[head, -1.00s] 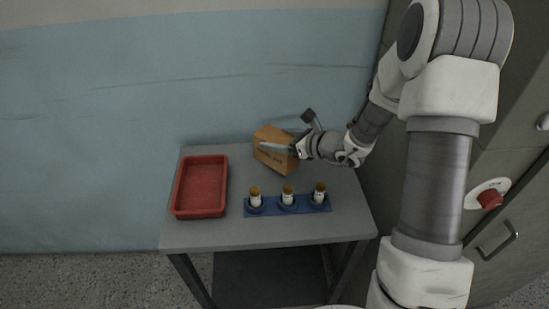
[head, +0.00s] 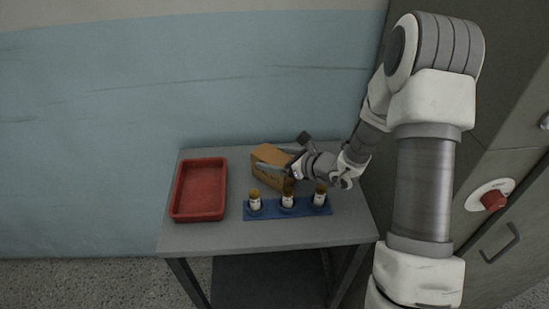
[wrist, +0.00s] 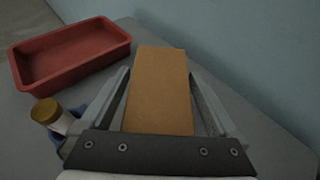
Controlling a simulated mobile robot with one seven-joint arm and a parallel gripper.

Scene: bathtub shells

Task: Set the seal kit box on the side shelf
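The seal kit box is a brown cardboard box (head: 268,170) standing at the back middle of the grey table, and it fills the middle of the wrist view (wrist: 160,92). My gripper (head: 280,164) reaches in from the right in the head view, with its fingers around the box. In the wrist view my gripper (wrist: 160,80) has one finger on each side of the box, with a gap beside the right finger. The fingers look open. The box's underside is hidden. I cannot tell which surface is the side shelf; the box appears to rest on the grey tabletop (head: 230,235).
A red tray (head: 200,190) lies left of the box. A blue rack (head: 270,211) in front holds three brown-capped bottles, the middle one (head: 288,199) close below my gripper. A blue wall is behind; a grey cabinet (head: 500,150) stands at right. The table's front strip is clear.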

